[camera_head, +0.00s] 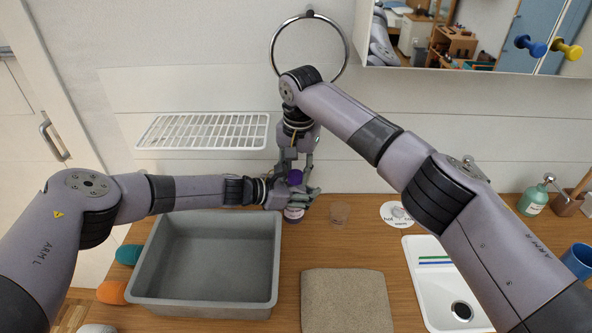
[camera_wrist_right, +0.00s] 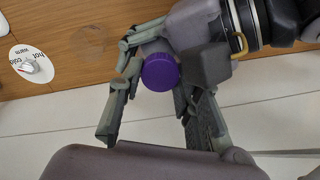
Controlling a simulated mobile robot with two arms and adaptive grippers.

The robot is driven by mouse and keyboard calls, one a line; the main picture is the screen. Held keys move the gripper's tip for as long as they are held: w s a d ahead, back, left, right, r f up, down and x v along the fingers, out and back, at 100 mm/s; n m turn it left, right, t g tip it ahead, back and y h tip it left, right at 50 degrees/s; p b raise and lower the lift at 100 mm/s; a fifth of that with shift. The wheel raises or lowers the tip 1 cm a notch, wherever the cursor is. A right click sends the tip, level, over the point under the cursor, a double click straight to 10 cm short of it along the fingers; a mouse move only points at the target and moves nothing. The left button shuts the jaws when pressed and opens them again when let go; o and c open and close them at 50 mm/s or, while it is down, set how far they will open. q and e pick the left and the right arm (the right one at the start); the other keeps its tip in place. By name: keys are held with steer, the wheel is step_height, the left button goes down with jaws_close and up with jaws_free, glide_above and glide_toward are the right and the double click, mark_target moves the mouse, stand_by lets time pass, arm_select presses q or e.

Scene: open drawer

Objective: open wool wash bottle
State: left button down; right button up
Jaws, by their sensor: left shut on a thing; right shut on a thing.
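The wool wash bottle (camera_head: 294,214) stands upright by the basin's right edge, with a purple cap (camera_head: 295,177) on top. Its cap also shows in the right wrist view (camera_wrist_right: 160,72). My left gripper (camera_head: 297,196) comes in from the left and is shut on the bottle's body, hiding much of it. My right gripper (camera_head: 294,170) points down from above and is shut on the purple cap, its fingers on either side of it. The cap sits at the bottle's top; whether it is loose cannot be told.
A grey basin (camera_head: 205,306) is left of the bottle. A clear glass (camera_head: 340,214) and a white hot-cold dial (camera_head: 397,214) are to the right. A beige mat (camera_head: 345,300) and a white sink tray (camera_head: 420,278) lie in front. A white wire rack (camera_head: 203,131) is behind.

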jaws_close()
steer(key=o, duration=0.6)
jaws_free()
steer(key=shift+r, duration=0.1)
steer(key=r, duration=0.7)
steer(key=shift+s+d+r, duration=0.2)
steer(key=shift+r, duration=0.1)
steer(key=shift+c, duration=0.3)
steer(key=shift+w+a+f, duration=0.1)
steer(key=shift+f, duration=1.9)
steer(key=shift+w+a+f, duration=0.1)
steer(key=shift+f, duration=1.85)
steer(key=shift+c, duration=0.3)
steer(key=c, duration=1.1)
steer(key=o, duration=0.6)
jaws_free()
